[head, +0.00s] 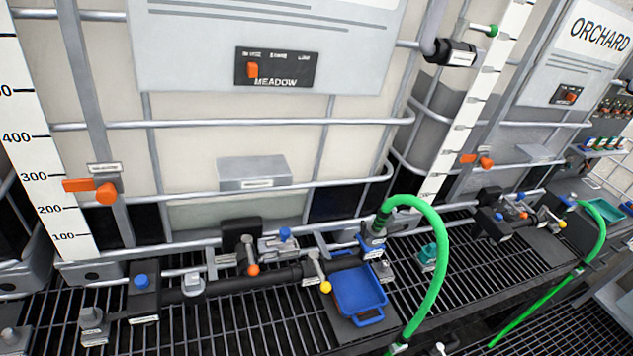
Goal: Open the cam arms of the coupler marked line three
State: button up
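Coupler-like fittings sit along the pipework at the foot of the tote. One coupler (372,241) joins the near end of a green hose (437,255), above and beside a blue tray (358,291). Its small label is too small to read, so I cannot tell which fitting is marked line three. Its cam arms are too small to make out clearly. Another green hose (550,300) runs to fittings at the far right. My gripper does not show in this view.
A metal grating (250,325) lies below the pipes. Valve handles with an orange knob (253,270) and a yellow knob (325,287) stick up left of the tray. Tote cage bars (240,123) stand behind. The MEADOW panel (277,68) hangs above.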

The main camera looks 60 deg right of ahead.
aim_at(363, 232)
jog(key=z, duration=0.35)
jog(key=i, duration=1.2)
jog(key=z, duration=0.85)
